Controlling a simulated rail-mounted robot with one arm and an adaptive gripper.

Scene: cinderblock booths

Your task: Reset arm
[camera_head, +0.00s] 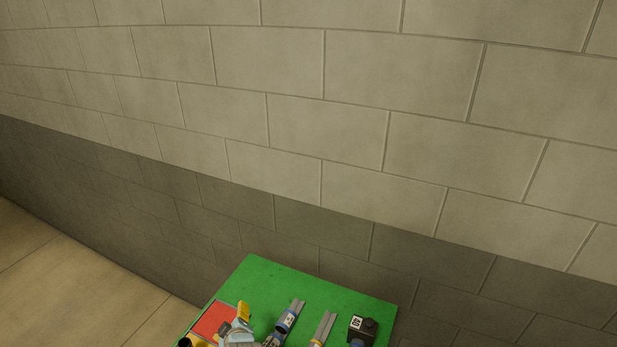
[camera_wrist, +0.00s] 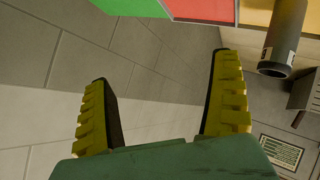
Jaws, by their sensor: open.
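My gripper (camera_wrist: 164,70) shows in the wrist view with its two yellow, ridged fingers wide apart. Nothing is between the fingers; grey block wall lies behind them. Its palm is dark green. In the head view I cannot tell for sure whether the yellow and pale grey shape (camera_head: 240,325) at the bottom edge is part of my arm or an item on the green table (camera_head: 262,277).
In the wrist view, a grey cylinder (camera_wrist: 286,35) stands close right of the fingers. A block wall (camera_head: 330,110) rises behind the table.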

